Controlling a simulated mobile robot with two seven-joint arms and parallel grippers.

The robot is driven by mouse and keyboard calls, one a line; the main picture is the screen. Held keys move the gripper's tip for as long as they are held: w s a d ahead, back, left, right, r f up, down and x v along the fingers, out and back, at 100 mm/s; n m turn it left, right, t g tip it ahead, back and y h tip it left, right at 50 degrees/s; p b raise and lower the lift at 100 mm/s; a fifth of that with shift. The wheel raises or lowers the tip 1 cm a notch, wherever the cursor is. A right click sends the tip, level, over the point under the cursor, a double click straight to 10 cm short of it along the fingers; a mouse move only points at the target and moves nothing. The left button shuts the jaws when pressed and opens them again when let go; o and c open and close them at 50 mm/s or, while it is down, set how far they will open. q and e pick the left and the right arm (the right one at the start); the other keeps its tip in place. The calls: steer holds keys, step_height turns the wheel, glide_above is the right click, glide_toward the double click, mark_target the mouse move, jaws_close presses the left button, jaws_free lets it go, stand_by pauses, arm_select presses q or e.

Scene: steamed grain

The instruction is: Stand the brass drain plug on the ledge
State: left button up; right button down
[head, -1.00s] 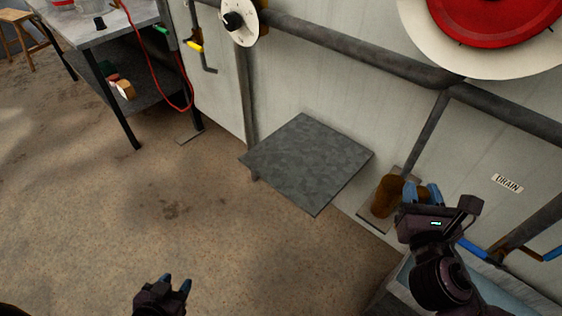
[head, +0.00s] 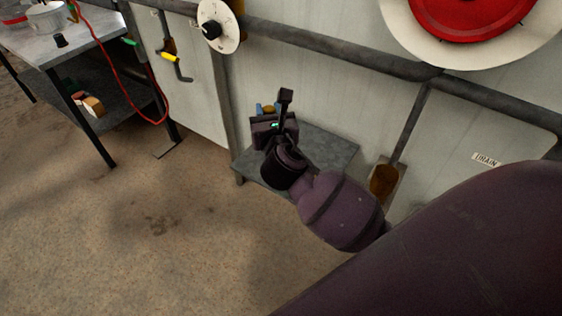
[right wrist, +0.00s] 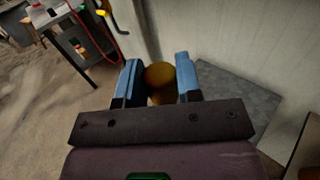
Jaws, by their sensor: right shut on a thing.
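The brass drain plug (right wrist: 160,78) is between the blue fingertips of my right gripper (right wrist: 159,85) in the right wrist view. In the head view the right gripper (head: 267,110) is at the far left corner of the ledge and its fingers mostly hide the plug. The ledge (head: 335,148) is a flat grey slab against the pale wall. My right arm covers its front part. In the right wrist view the ledge (right wrist: 238,98) lies to the right of the plug and beyond it. Any gap between plug and ledge is hidden. My left gripper is out of view.
A vertical pipe and a white dial (head: 218,27) are behind the ledge's left end. A metal table (head: 75,50) with a red hose stands at the upper left. The floor is clear.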

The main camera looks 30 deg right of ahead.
steer(key=w+d+r+m+g+h+p, duration=0.2)
steer(key=w+d+r+m+g+h, duration=0.1)
steer(key=w+d+m+g+h, duration=0.25)
arm_select(q)
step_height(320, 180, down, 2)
steer(key=b, duration=0.5)
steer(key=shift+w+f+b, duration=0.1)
steer(key=shift+b, duration=0.25)
arm_select(e)
step_height(320, 180, down, 20)
steer(key=w+h, duration=0.2)
steer(key=shift+d+f, duration=0.2)
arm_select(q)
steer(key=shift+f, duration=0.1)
arm_select(e)
steer(key=shift+f+m, duration=0.1)
steer(key=shift+m, duration=0.15)
